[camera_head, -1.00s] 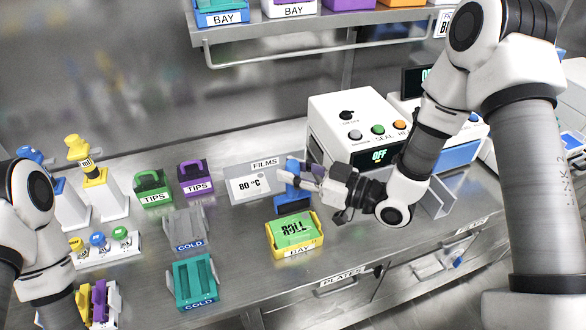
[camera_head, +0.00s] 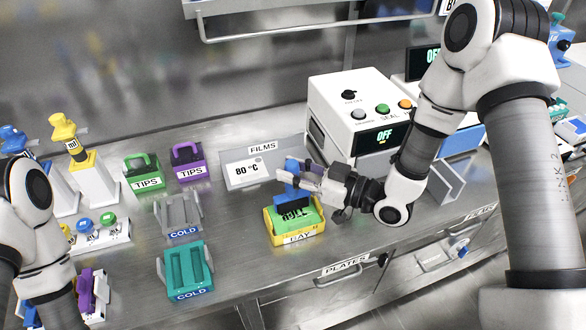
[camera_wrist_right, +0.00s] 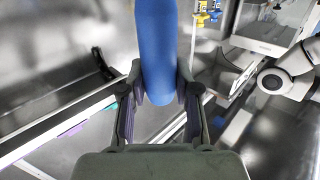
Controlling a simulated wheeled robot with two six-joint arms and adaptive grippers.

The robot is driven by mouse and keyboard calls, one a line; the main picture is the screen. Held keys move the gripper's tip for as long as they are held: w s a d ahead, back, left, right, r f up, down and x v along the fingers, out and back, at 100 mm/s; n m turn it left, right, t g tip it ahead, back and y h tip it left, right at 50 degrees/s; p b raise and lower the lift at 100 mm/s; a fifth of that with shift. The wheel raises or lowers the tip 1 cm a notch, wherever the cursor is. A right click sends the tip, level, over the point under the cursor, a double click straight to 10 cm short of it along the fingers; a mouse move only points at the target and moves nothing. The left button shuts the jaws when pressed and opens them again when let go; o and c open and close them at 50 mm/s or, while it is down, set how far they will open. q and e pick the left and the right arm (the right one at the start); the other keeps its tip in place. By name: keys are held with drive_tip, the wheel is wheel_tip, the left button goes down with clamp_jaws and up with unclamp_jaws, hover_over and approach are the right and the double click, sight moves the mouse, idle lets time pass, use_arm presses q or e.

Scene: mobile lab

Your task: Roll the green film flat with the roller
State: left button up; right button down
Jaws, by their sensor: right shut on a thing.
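The green film (camera_head: 296,217) lies on top of the yellow bay (camera_head: 275,238) on the bench, in the middle of the head view. My right gripper (camera_head: 293,180) is shut on the blue roller (camera_head: 288,194), above the back part of the film. The roller's lower part overlaps the film in the picture; I cannot tell if it presses on it. In the right wrist view the blue roller handle (camera_wrist_right: 156,60) stands between the two fingers. The roller hides part of the film's lettering. My left arm shows at the left edge, but its gripper is out of view.
A white sealer (camera_head: 350,115) reading OFF stands behind, right of the film. The FILMS plate (camera_head: 236,160) is behind left. A teal COLD rack (camera_head: 186,268), a grey COLD rack (camera_head: 178,213) and tip boxes stand left. Bare bench lies between the racks and the bay.

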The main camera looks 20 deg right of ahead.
drive_tip(key=shift+f+b, duration=0.35)
drive_tip(key=shift+f, duration=0.1)
idle(0.6)
drive_tip(key=shift+w, duration=0.15)
idle(0.4)
drive_tip(key=shift+w, duration=0.3)
drive_tip(key=shift+w, duration=0.3)
drive_tip(key=shift+w, duration=0.15)
idle(0.3)
